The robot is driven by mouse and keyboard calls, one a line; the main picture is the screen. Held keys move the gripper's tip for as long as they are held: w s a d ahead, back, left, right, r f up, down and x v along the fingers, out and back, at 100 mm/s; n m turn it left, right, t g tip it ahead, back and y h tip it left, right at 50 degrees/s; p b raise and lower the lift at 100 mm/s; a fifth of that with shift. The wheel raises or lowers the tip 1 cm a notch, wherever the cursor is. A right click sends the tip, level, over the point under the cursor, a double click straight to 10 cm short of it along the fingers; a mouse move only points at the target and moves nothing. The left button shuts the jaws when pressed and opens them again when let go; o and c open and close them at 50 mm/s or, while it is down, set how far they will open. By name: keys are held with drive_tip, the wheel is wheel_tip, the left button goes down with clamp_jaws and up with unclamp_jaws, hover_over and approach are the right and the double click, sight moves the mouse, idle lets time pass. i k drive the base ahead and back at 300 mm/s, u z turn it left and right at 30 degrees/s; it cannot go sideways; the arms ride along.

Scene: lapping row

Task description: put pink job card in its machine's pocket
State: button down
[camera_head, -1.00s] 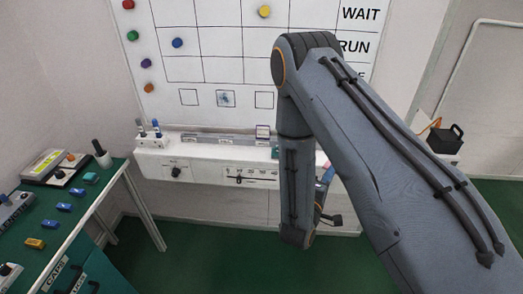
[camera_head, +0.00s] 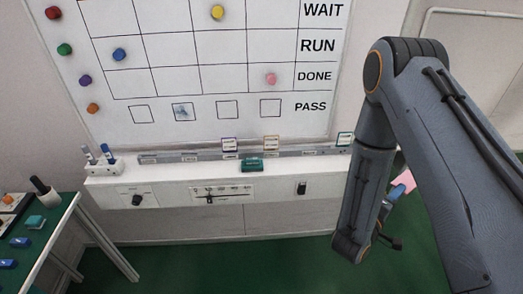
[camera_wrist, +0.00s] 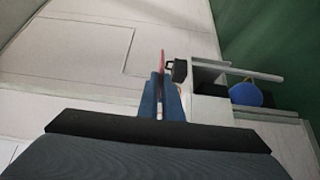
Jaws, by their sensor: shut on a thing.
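The pink job card (camera_head: 405,182) is in my gripper (camera_head: 396,192), off the right side of the ledge and partly hidden by my arm in the head view. In the wrist view the card (camera_wrist: 162,62) shows as a thin edge, gripped between the blue fingers (camera_wrist: 160,98). Along the back of the ledge runs a grey rail (camera_head: 185,157). I cannot tell which pocket belongs to the pink card.
The whiteboard (camera_head: 180,75) carries coloured magnets, with a pink one (camera_head: 271,79) in the DONE row. The white ledge (camera_head: 165,180) holds a teal block (camera_head: 252,165) and a pen holder (camera_head: 104,167). A green-topped bench (camera_head: 50,222) stands at left. Green floor is open below the ledge.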

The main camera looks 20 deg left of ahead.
sight(170, 174)
drive_tip(key=u, duration=0.05)
drive_tip(key=i, duration=0.2)
drive_tip(key=z, duration=1.3)
drive_tip(key=i, duration=0.4)
drive_tip(key=u, duration=2.55)
